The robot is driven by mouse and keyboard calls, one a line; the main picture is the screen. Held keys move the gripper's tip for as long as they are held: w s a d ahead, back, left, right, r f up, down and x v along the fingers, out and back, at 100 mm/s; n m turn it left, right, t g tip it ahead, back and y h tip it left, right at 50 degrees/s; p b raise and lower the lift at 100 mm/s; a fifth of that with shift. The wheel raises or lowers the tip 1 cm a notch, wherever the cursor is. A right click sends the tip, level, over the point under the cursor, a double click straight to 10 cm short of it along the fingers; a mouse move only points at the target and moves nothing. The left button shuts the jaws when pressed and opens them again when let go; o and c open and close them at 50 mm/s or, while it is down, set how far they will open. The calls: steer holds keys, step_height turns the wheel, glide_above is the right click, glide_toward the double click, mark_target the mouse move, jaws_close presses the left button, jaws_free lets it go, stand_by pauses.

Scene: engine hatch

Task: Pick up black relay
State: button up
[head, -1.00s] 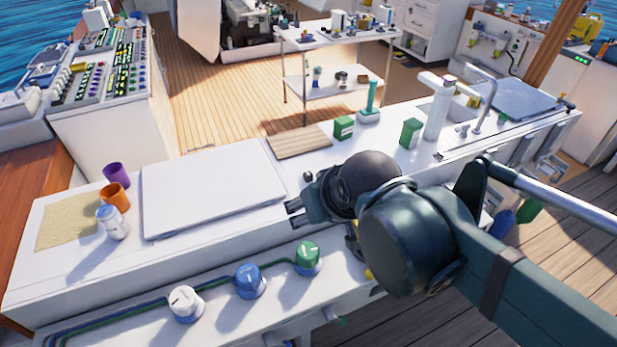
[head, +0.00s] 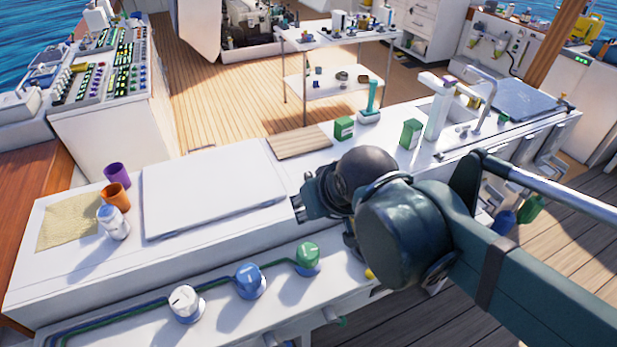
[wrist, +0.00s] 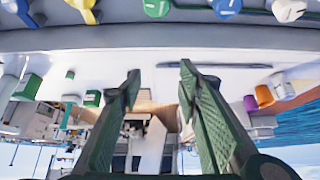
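I cannot pick out a black relay for certain in either view. Small dark items (head: 342,76) lie on the lower shelf of the cart, too small to identify. My gripper (head: 299,208) is over the long white counter, by the right end of the large white panel. In the wrist view my gripper (wrist: 157,76) has its two green ribbed fingers spread apart, with nothing between them. My arm hides part of the counter behind it.
The white counter (head: 60,275) carries an orange cup (head: 115,195), a purple cup (head: 117,174), a white jar (head: 112,222) and green boxes (head: 411,133). Knobs (head: 249,281) line its front. The cart (head: 330,38) stands beyond, across open wooden deck (head: 220,85).

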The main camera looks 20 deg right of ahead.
steer(key=w, duration=0.1)
steer(key=m+g+h+p, duration=0.4)
steer(key=m+g+p, duration=0.3)
steer(key=m+p, duration=0.75)
glide_above(308, 177)
steer(key=w+a+b, duration=0.1)
steer(key=a+b, duration=0.1)
steer(key=a, duration=0.1)
step_height(308, 177, down, 11)
steer(key=m, duration=0.2)
steer(key=shift+r, duration=0.15)
steer(key=shift+x, duration=1.3)
steer(key=shift+d, duration=0.15)
